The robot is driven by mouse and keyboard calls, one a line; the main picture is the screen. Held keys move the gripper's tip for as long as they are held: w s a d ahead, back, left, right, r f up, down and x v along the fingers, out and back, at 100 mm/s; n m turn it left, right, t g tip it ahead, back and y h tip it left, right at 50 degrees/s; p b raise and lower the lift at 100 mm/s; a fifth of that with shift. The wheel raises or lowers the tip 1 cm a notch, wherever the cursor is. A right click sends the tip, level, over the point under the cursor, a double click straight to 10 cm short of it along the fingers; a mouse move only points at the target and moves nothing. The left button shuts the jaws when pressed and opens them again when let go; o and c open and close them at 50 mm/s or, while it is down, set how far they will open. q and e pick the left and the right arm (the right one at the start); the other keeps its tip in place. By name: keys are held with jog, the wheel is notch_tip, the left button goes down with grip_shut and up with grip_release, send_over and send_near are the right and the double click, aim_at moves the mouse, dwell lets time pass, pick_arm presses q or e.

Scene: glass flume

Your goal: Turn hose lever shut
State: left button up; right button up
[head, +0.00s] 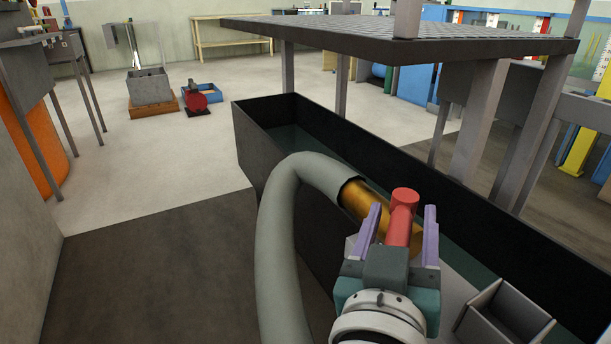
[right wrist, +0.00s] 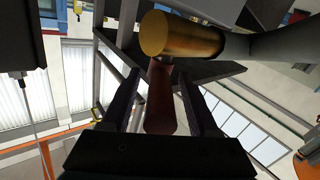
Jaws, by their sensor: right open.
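A grey hose (head: 281,215) arches over the near wall of a long dark tank and ends in a brass nozzle (head: 366,203). A red lever (head: 402,200) sits by the brass nozzle. My right gripper (head: 403,212) is open, with one purple finger on each side of the lever. In the right wrist view the lever (right wrist: 160,105) stands between the two dark fingers, with visible gaps beside it. The brass end (right wrist: 168,36) lies beyond the fingertips there. The lever's lower part is hidden by the gripper in the head view. My left gripper is not in view.
The dark tank (head: 252,140) holds water and runs diagonally to the lower right. A grey open box (head: 505,312) is right of my gripper. A dark platform (head: 420,32) on posts stands over the tank. The floor at left is mostly clear.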

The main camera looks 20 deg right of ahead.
jog(key=shift+c, duration=0.3)
grip_shut()
jog(key=shift+f, duration=0.15)
dwell(1.1)
